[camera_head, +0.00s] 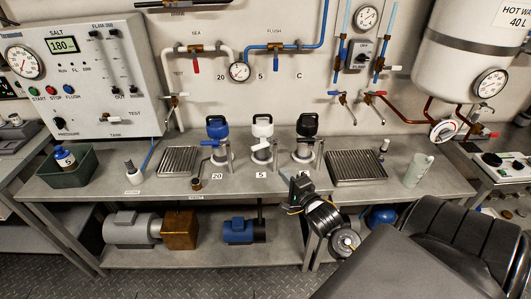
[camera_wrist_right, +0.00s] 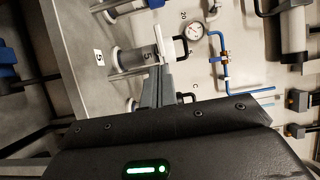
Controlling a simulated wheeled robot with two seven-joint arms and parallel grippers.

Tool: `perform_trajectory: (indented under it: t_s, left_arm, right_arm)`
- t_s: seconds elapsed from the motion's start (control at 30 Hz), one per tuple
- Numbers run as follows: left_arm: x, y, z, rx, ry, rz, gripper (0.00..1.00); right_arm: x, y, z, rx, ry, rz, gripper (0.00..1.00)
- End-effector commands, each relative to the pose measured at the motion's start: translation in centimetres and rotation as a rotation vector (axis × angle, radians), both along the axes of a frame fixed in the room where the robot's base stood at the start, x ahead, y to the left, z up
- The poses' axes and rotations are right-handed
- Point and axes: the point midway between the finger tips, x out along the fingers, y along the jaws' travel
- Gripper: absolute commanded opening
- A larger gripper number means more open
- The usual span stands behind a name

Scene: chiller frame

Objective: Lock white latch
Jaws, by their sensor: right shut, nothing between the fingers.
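Three filter housings stand on the bench, with blue, white and black lids. The middle housing (camera_head: 262,130) has a white lid and a dark handle. The white latch (camera_head: 261,145) sticks out to the left below that lid. In the right wrist view the housing (camera_wrist_right: 130,57), marked 5, lies sideways in the picture, its white latch (camera_wrist_right: 159,43) just beyond the fingertips. My right gripper (camera_head: 287,174) is at the bench's front edge, right of and in front of the white-lidded housing. Its fingers (camera_wrist_right: 157,72) are together and empty, with an apparent gap to the latch. My left gripper is not in view.
The blue-lidded housing (camera_head: 217,130) and black-lidded housing (camera_head: 306,130) stand close on either side. Drain grates (camera_head: 178,161) lie further out on the bench. A gauge (camera_head: 239,71) and blue pipe (camera_head: 290,46) are on the wall behind. A grey-green cup (camera_head: 418,170) stands at right.

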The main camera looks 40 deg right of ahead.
Motion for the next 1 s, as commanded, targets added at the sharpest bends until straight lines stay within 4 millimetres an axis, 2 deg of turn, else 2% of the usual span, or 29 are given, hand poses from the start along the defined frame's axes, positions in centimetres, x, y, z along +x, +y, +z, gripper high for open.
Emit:
perform_trajectory:
  t_s: [0.3, 0.5, 0.7, 1.0]
  left_arm:
    - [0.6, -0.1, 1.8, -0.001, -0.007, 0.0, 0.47]
    - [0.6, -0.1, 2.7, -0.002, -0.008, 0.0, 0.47]
    - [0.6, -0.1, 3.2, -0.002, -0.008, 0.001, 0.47]
    - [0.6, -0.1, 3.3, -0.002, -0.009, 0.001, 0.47]
  right_arm:
    - [6.4, -1.2, 0.4, -0.001, -0.002, -0.001, 0.0]
    - [9.9, -1.8, 0.4, -0.002, 0.0, 0.0, 0.0]
    - [11.8, -2.1, 0.2, -0.001, 0.0, -0.001, 0.0]
    - [12.4, -2.2, 0.0, -0.002, 0.0, 0.0, 0.0]
